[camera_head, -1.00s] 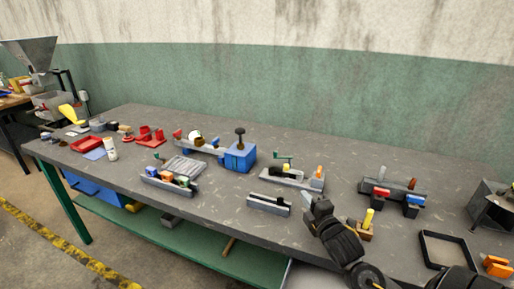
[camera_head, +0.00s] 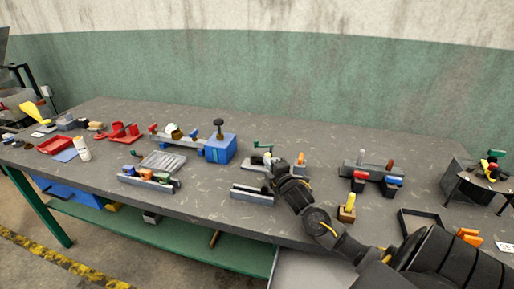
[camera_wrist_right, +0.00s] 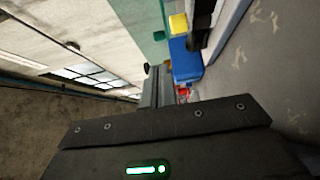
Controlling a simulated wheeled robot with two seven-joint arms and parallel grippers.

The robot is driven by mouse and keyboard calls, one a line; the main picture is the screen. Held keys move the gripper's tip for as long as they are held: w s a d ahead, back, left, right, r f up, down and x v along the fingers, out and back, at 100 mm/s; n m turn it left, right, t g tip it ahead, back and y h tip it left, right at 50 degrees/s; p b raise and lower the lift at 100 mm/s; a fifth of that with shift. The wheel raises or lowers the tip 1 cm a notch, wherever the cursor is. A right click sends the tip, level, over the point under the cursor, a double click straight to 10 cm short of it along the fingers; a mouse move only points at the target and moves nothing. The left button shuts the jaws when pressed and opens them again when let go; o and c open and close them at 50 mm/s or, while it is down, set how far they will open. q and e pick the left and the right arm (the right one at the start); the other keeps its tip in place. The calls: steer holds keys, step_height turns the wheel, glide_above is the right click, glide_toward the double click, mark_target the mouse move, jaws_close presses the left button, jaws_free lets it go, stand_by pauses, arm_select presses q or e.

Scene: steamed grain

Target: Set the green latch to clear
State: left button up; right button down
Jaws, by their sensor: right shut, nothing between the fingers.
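The green latch (camera_head: 262,145) is a small green lever on a post at the back of a grey fixture (camera_head: 253,167) in the middle of the bench. The fixture also has a yellow part and, at its right end, an orange piece (camera_head: 300,158). My right gripper (camera_head: 277,163) is shut and empty, just right of and in front of the latch, over the fixture. It hides part of the fixture, and I cannot tell whether it touches anything. In the right wrist view a yellow block (camera_wrist_right: 178,24) shows close to the dark fingers. My left gripper is not in view.
A blue box with a black knob (camera_head: 220,148) stands to the left. A grey slotted bar (camera_head: 252,194) lies in front of the fixture. A fixture with red and blue blocks (camera_head: 372,172) and a yellow-topped piece (camera_head: 347,208) stand to the right.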

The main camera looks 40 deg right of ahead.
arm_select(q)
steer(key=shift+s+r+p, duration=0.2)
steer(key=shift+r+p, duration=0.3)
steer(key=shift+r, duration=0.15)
arm_select(e)
steer(key=x, duration=0.9)
steer(key=shift+w, duration=0.35)
